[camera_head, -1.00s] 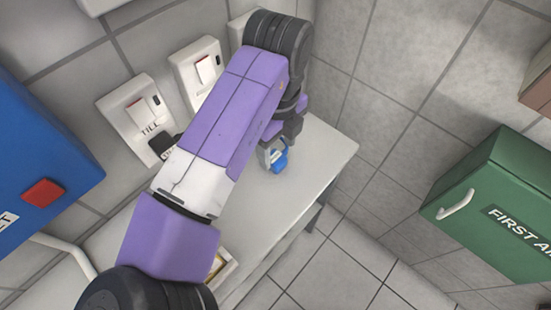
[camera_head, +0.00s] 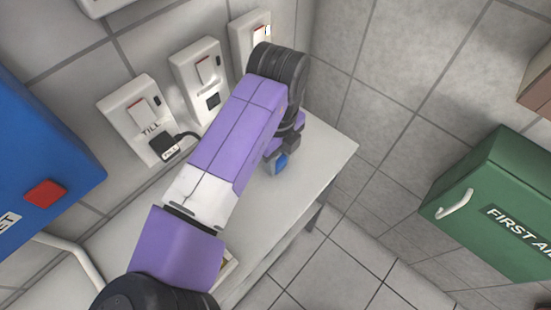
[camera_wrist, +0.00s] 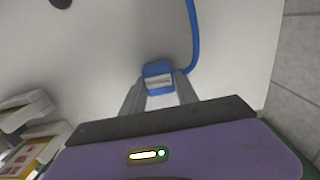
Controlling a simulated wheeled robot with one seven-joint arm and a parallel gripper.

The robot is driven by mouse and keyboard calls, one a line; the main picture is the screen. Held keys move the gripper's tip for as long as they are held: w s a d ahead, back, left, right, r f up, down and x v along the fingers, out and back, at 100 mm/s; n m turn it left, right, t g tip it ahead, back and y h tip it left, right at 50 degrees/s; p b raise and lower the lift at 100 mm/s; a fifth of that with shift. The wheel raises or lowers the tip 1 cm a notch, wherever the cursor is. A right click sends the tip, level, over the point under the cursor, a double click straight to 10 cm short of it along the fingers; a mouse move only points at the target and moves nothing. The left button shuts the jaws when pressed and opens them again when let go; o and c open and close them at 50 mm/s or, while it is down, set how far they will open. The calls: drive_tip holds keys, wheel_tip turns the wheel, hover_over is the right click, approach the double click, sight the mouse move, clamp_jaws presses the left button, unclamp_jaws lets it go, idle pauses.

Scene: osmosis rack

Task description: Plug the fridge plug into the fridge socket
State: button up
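A blue plug (camera_wrist: 158,76) with a blue cable (camera_wrist: 195,35) sits between the fingertips of my gripper (camera_wrist: 159,88) in the wrist view. The fingers are closed on it, and a pale label shows on its near side. In the head view my gripper (camera_head: 274,155) holds the blue plug (camera_head: 281,163) over the white counter, apart from the wall. A middle wall socket (camera_head: 212,99) looks empty. A right socket (camera_head: 266,33) is partly hidden by my arm. I cannot read the labels of these two, so I cannot tell which is the fridge socket.
The till socket (camera_head: 141,115) at left holds a black plug (camera_head: 166,147). The white counter (camera_head: 318,160) has free room at right. A blue cabinet (camera_head: 45,140) stands at left, a green first-aid box (camera_head: 500,205) at right. White trays (camera_wrist: 25,125) show in the wrist view.

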sight(277, 158)
drive_tip(key=shift+r, duration=0.1)
clamp_jaws()
wheel_tip(277, 158, up, 20)
idle(0.3)
idle(0.4)
